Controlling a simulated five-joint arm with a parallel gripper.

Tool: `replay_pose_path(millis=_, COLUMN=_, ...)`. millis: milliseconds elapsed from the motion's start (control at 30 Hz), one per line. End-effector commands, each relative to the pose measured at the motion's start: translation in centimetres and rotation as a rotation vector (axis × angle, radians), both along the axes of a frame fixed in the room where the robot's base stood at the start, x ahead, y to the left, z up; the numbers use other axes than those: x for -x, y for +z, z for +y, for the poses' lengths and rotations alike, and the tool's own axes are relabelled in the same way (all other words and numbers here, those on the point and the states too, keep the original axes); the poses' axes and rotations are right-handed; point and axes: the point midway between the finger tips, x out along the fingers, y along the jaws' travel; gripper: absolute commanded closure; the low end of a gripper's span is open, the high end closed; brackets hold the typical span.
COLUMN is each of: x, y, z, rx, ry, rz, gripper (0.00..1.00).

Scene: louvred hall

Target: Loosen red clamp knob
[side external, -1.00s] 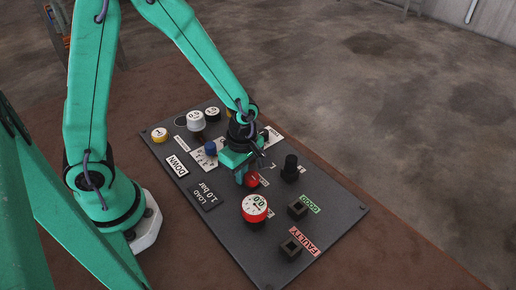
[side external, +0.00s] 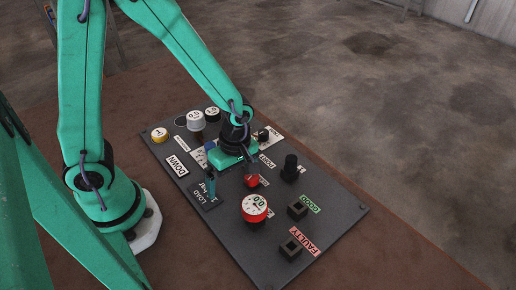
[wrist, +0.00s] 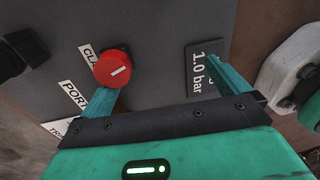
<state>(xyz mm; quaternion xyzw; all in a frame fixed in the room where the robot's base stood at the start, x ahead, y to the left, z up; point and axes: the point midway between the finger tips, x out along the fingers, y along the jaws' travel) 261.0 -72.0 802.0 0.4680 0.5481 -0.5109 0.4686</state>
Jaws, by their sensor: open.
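The red clamp knob (side external: 251,181) is a small round knob on the dark grey panel (side external: 226,222). In the wrist view the red clamp knob (wrist: 113,68) shows a white line across its top, slanting up to the right, beside a partly covered "CLA..." label (wrist: 89,54). My gripper (side external: 231,187) is open wide and empty. In the wrist view my gripper (wrist: 165,76) has its left finger close to the knob's lower edge and its right finger out by the "1.0 bar" label (wrist: 200,72).
A red-sided gauge (side external: 255,208) stands in front of the knob, and a black knob (side external: 290,167) to its right. Two square black sockets sit by the GOOD (side external: 309,204) and FAULTY (side external: 304,241) labels. A white-topped knob (side external: 196,119) stands at the back.

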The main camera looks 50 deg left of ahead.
Motion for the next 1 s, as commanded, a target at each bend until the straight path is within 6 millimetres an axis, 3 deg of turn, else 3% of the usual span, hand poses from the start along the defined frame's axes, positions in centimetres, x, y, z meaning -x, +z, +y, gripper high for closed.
replay_pose_path(millis=33, x=-5.0, y=3.2, z=-2.7, rx=0.044, ry=-0.076, rz=-0.14, gripper=0.18)
replay_pose_path(millis=133, x=-5.0, y=4.1, z=-2.7, rx=0.044, ry=-0.076, rz=-0.141, gripper=0.19)
replay_pose_path(millis=167, x=-5.0, y=4.3, z=-2.7, rx=0.044, ry=-0.076, rz=-0.141, gripper=0.23)
replay_pose_path(millis=200, x=-5.0, y=4.7, z=-2.7, rx=0.044, ry=-0.075, rz=-0.14, gripper=0.52)
replay_pose_path(millis=233, x=-5.0, y=4.9, z=-2.6, rx=0.043, ry=-0.074, rz=-0.138, gripper=0.56)
replay_pose_path(millis=500, x=-4.8, y=6.6, z=-2.4, rx=0.039, ry=-0.067, rz=-0.127, gripper=0.56)
replay_pose_path(millis=1000, x=-4.7, y=7.0, z=-2.4, rx=0.038, ry=-0.064, rz=-0.123, gripper=0.56)
